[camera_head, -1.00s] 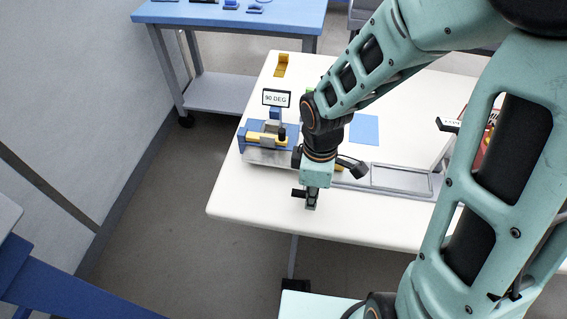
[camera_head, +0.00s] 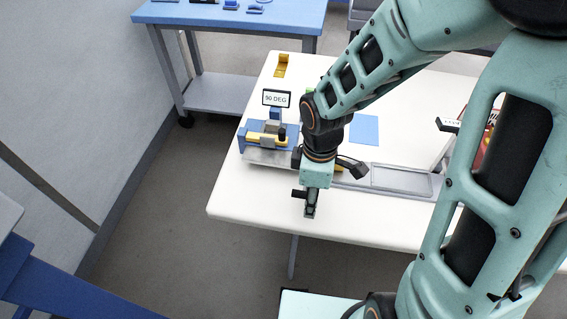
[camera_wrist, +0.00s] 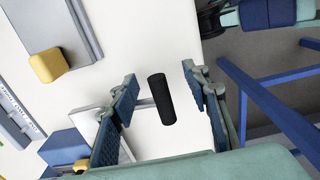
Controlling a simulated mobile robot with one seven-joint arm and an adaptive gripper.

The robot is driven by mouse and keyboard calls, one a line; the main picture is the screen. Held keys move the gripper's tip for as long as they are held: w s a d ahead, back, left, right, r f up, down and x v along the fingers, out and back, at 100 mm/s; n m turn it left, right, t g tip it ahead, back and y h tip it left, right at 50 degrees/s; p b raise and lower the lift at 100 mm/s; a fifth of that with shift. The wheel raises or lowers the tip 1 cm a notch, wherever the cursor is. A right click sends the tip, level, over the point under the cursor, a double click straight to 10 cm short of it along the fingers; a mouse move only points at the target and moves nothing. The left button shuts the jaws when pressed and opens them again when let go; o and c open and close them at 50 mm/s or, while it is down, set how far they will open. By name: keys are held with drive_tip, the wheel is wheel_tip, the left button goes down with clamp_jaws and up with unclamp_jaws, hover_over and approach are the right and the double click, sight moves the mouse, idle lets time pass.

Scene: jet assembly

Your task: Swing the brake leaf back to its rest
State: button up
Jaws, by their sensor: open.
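The bending brake (camera_head: 262,150) stands at the near left corner of the white table in the head view, with a blue base, a yellow bar and a grey block. My gripper (camera_head: 310,213) points down just right of it, near the table's front edge. In the wrist view my gripper (camera_wrist: 160,90) is open. A black cylindrical handle (camera_wrist: 161,98) shows between its two fingers, with gaps on both sides. I cannot tell its depth relative to the fingertips. A light grey plate (camera_wrist: 88,128) shows left of the handle, partly hidden by a finger. My arm hides the brake's right part.
A "90 DEG" sign (camera_head: 276,98) stands behind the brake. A grey tray (camera_head: 400,180) lies to the right, and a blue sheet (camera_head: 364,129) lies behind it. A yellow bracket (camera_head: 283,66) is at the back. The front left of the white table (camera_head: 235,205) is clear.

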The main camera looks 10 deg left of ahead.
wheel_tip(320, 180, up, 7)
drive_tip(key=p, duration=0.7)
drive_tip(key=shift+r, duration=0.1)
drive_tip(key=shift+w, duration=0.1)
